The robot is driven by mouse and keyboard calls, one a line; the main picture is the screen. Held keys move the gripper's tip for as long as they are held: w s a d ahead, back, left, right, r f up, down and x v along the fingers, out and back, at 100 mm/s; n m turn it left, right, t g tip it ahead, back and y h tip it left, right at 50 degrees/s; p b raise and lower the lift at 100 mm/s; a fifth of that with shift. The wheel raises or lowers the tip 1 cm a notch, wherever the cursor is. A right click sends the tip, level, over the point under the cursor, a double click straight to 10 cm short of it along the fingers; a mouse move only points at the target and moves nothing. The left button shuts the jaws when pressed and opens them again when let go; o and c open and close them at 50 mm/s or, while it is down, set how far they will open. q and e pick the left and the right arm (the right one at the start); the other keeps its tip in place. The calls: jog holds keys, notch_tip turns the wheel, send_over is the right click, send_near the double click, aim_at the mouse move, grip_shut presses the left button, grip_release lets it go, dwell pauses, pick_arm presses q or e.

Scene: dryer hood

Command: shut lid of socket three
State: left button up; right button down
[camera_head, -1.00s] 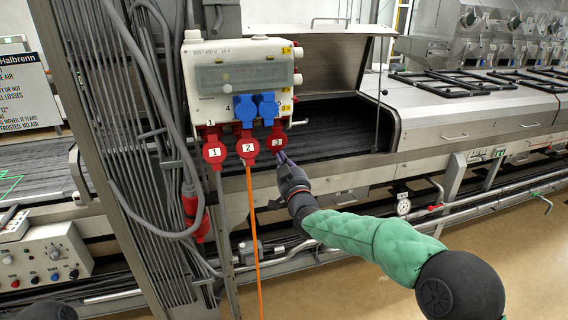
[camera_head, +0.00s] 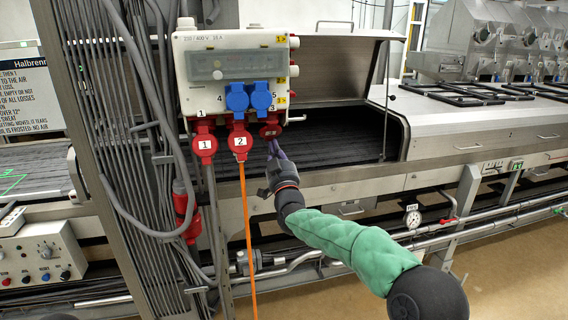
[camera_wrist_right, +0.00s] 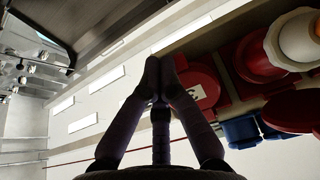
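Socket three (camera_head: 270,121) is the right one in the row of red sockets under the grey-white power box (camera_head: 232,67). Its red lid (camera_head: 270,131) looks foreshortened and dark in the head view, and its exact angle is hard to tell. In the right wrist view, the red lid (camera_wrist_right: 203,76) with a white number label is just right of the fingertips. My right gripper (camera_head: 274,146) is just below the lid, its dark fingers pointing up. In the wrist view its fingertips (camera_wrist_right: 160,64) meet, with nothing seen between them; contact with the lid is unclear. My left gripper is out of view.
Red socket one (camera_head: 204,145) and socket two (camera_head: 239,140), with an orange cable (camera_head: 248,225), are close on the left. Blue sockets (camera_head: 249,97) are just above. A conveyor (camera_head: 335,130) under a raised hood (camera_head: 335,68) lies behind.

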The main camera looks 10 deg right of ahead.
aim_at(271, 139)
jog(key=shift+x, duration=1.7)
jog(key=shift+w+a+r+p, duration=0.15)
jog(key=shift+w+r+p, duration=0.15)
jog(key=shift+w+r, duration=0.35)
jog(key=shift+s, duration=0.1)
